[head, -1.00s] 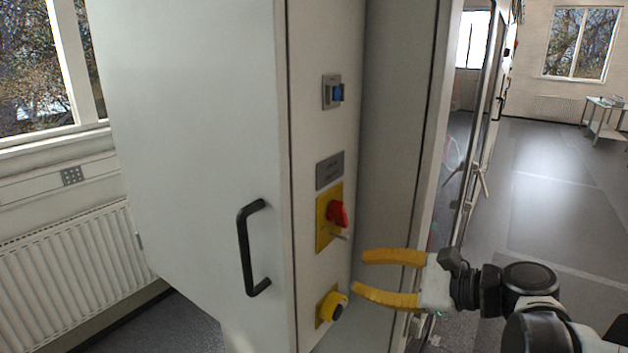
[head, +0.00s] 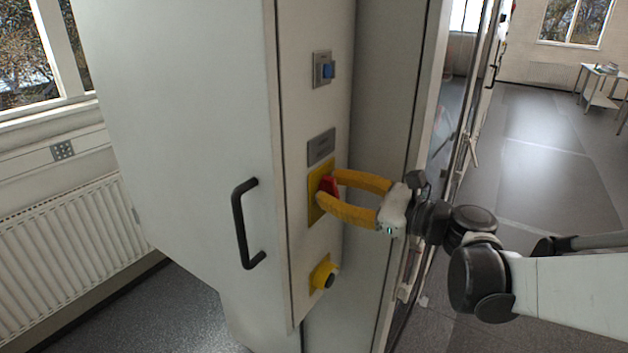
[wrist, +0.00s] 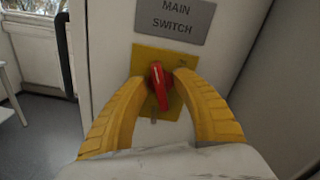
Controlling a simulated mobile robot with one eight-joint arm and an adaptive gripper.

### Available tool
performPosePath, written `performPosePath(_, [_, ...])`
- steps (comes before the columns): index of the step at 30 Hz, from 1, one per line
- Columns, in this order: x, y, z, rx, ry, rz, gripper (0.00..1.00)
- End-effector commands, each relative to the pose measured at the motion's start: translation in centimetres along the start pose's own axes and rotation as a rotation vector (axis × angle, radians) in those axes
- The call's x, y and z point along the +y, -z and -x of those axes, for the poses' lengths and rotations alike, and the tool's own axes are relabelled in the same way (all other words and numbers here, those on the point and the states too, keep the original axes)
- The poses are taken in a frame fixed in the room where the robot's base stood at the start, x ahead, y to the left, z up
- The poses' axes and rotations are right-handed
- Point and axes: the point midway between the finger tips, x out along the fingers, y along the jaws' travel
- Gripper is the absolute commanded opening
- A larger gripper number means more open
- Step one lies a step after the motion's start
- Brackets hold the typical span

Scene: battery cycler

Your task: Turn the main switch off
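The main switch is a red rotary handle (head: 328,186) on a yellow plate (head: 317,209), on the narrow side face of the white cabinet. In the wrist view the red handle (wrist: 158,84) stands nearly upright with a slight tilt, below a grey "MAIN SWITCH" label (wrist: 174,19). My gripper (head: 334,190) has its yellow fingers on either side of the handle, also in the wrist view (wrist: 160,76). A small gap seems to show beside the handle, and I cannot tell whether the fingertips touch it. Part of the handle is hidden by the fingers in the head view.
A black door handle (head: 244,223) sticks out to the left. Open floor (head: 545,130) lies to the right.

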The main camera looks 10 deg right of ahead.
Motion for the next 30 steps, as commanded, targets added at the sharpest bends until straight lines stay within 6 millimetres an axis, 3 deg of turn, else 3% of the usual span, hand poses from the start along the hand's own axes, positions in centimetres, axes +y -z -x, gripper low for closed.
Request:
performPosePath(8, [0.0,-0.01,-0.18,0.0,0.0,0.0,0.33])
performPosePath(11, [0.0,-0.01,-0.17,0.0,0.0,0.0,0.05])
performPosePath(12, [0.0,-0.01,-0.17,0.0,0.0,0.0,0.0])
performPosePath(30, [0.04,-0.01,-0.17,0.0,0.0,0.1,0.0])
